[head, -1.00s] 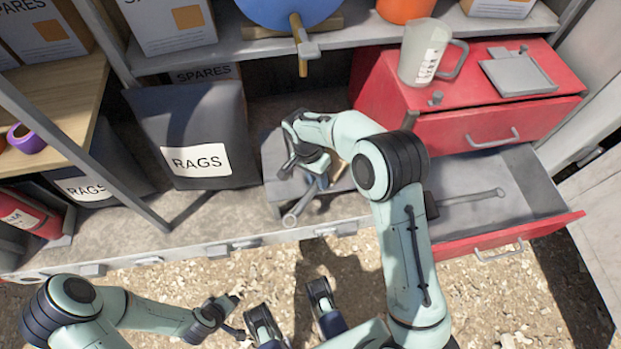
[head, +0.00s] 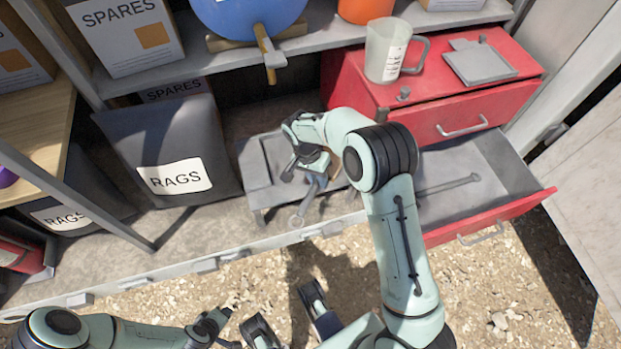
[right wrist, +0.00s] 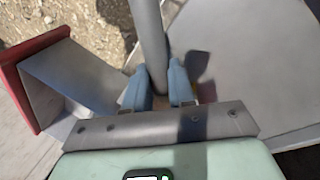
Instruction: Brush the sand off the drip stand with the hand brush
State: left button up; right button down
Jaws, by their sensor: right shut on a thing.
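The drip stand (head: 256,184) is a low grey stand with a shallow recessed top. It stands on the lower shelf, below the blue tank's tap. My right gripper (head: 312,181) is shut on the hand brush over the stand's right part. The brush's grey handle (head: 303,208) slants down to a ringed end near the shelf's front edge; it also shows between the fingers in the right wrist view (right wrist: 151,45). My arm mostly hides the brush head, so contact with the stand cannot be told. Sand on the stand is not clear. My left gripper (head: 232,329) is open and empty, low in front.
A red drawer cabinet (head: 440,95) stands right of the stand, its lower drawer (head: 470,165) pulled out with a grey tool inside. A dark rags bin (head: 165,140) is close on the left. The tap (head: 270,58) of the blue tank (head: 245,12) hangs above.

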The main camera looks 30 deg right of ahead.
aim_at(301, 192)
jog(key=shift+s+d, duration=0.25)
jog(key=shift+d, duration=0.4)
jog(key=shift+d+r+p, duration=0.1)
jog(key=shift+r+p, duration=0.05)
jog(key=shift+p, duration=0.15)
jog(key=shift+w+a, duration=0.25)
jog(key=shift+a, duration=0.5)
jog(key=shift+w+a, duration=0.2)
jog(key=shift+a, duration=0.5)
jog(key=shift+w+a+f+p, duration=0.1)
jog(key=shift+w+a+p, duration=0.15)
jog(key=shift+a, duration=0.9)
jog(key=shift+w+a+f+p, duration=0.1)
jog(key=shift+w+a, duration=0.15)
jog(key=shift+a, duration=0.85)
jog(key=shift+w+a+r, duration=0.1)
jog(key=shift+w+a, duration=0.1)
jog(key=shift+a, duration=0.65)
jog(key=shift+w+a, duration=0.2)
jog(key=shift+a, duration=0.65)
jog(key=shift+p, duration=0.3)
notch_tip(301, 192, up, 6)
jog(key=p, duration=0.4)
